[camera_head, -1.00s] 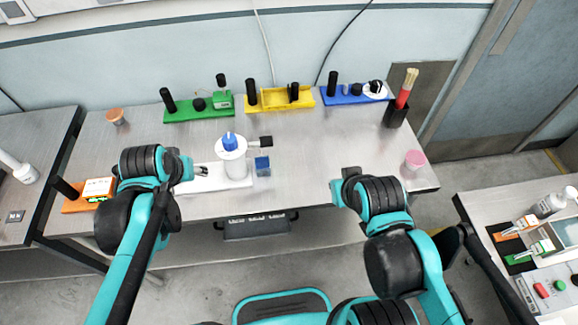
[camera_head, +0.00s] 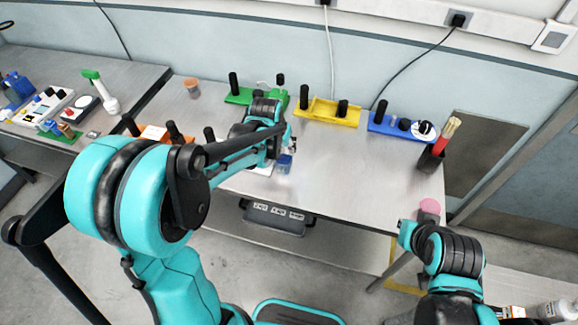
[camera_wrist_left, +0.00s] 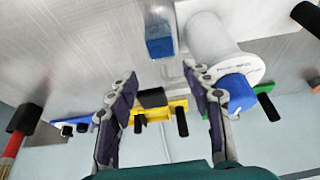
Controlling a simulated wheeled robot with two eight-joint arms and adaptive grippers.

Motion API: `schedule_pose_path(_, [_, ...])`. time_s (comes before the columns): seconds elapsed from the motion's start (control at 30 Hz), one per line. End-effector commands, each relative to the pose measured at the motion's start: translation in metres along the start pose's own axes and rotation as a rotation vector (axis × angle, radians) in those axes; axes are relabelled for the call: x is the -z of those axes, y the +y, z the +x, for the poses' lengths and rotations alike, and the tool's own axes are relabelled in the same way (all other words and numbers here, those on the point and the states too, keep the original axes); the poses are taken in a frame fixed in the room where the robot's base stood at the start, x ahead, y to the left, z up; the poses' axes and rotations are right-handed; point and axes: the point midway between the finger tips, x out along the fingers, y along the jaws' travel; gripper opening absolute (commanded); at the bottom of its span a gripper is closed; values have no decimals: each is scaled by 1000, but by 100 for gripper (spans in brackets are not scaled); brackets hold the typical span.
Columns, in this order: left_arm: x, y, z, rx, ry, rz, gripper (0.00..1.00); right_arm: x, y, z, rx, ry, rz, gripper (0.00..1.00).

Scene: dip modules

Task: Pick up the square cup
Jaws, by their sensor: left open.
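The square cup (camera_head: 284,165) is small, blue and see-through. It stands on the metal table near the front edge, just below my left gripper (camera_head: 291,144) in the head view. In the left wrist view the cup (camera_wrist_left: 159,38) is at the top middle, beyond the open, empty fingers of my left gripper (camera_wrist_left: 160,80). It is apart from them, roughly in line with the gap. My right gripper (camera_head: 403,234) is by the table's right front corner, far from the cup; its fingers are too small to judge.
Green (camera_head: 238,97), yellow (camera_head: 325,119) and blue (camera_head: 385,128) racks line the back. The table's right middle is clear.

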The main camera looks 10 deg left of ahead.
Motion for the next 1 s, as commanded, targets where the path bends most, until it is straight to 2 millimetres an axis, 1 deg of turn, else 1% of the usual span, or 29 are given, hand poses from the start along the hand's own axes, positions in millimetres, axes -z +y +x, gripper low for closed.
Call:
schedule_pose_path(0.03, [-1, 0, 12, 0, 0, 0, 50, -3, 0, 4, 0, 0, 0, 0])
schedule_pose_path(0.2, [-1, 0, 43, 0, 0, 0, 50, -8, 0, 11, 0, 0, 0, 0])
schedule_pose_path(0.3, [-1, 0, 54, 0, 1, 0, 50, -10, 0, 13, 0, 0, 0, 0])
schedule_pose_path(0.47, [-2, 0, 65, 0, 1, 0, 50, -11, 0, 16, 0, 0, 0, 0])
schedule_pose_path(0.63, [-8, -1, 92, 0, 1, 0, 50, -17, 0, 24, 0, 0, 0, 0])
schedule_pose_path(0.7, [-8, -1, 101, 0, 1, 0, 50, -19, 0, 26, 0, 0, 0, 0])
schedule_pose_path(0.8, [-7, -1, 109, 0, 1, 0, 50, -20, 0, 27, 0, 0, 0, 0])
schedule_pose_path(1.0, [-7, -1, 110, 0, 1, 0, 50, -19, 0, 27, 0, 0, 0, 0])
